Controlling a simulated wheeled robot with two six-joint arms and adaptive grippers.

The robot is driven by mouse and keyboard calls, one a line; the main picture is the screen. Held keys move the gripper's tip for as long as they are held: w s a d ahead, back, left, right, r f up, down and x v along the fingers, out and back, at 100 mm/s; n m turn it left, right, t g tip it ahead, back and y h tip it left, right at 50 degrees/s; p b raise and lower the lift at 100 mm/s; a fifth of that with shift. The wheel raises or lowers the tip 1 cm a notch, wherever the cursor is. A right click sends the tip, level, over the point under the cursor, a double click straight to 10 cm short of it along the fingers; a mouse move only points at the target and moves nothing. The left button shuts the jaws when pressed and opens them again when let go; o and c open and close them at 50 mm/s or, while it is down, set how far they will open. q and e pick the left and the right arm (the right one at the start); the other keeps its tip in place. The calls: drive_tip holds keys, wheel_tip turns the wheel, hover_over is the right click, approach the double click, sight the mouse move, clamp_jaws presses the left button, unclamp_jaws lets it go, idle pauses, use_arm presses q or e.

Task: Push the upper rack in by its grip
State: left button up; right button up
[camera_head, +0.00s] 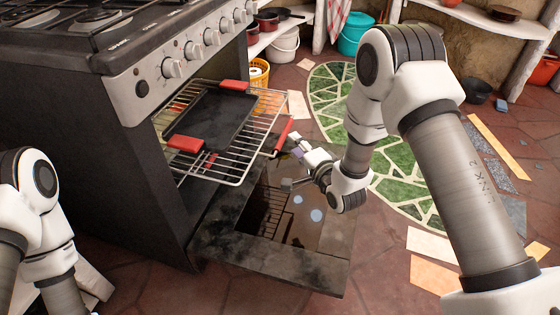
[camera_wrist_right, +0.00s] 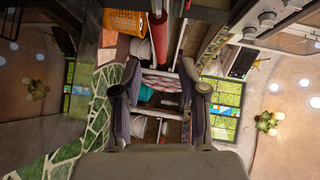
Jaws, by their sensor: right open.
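The upper rack (camera_head: 240,181) is a wire rack drawn out of the oven, over the lowered door. Its red grip (camera_head: 283,136) is at the rack's front right corner. A dark baking tray (camera_head: 211,120) with two red handles lies on the rack. My right gripper (camera_head: 291,169) is open and empty, just below and in front of the grip, apart from it. In the right wrist view the red grip (camera_wrist_right: 159,40) shows ahead, roughly in line with the gap between the open fingers (camera_wrist_right: 160,80). My left arm shows at the lower left; its gripper is out of view.
The oven door (camera_head: 225,246) lies open below the rack. The stove body (camera_head: 90,135) with knobs is at the left. An orange basket (camera_head: 259,74) and a white pot (camera_head: 284,44) are behind. A green mosaic floor patch (camera_head: 405,185) lies at the right.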

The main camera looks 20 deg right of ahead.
sight(284, 131)
drive_tip(key=b+x, duration=0.2)
drive_tip(key=x, duration=0.5)
drive_tip(key=shift+f+b, duration=0.15)
drive_tip(key=shift+b, duration=0.2)
drive_tip(key=shift+w+a, duration=0.1)
drive_tip(key=shift+w, duration=0.35)
use_arm(q)
wheel_tip(284, 131, down, 4)
drive_tip(key=shift+r, duration=0.25)
use_arm(e)
clamp_jaws()
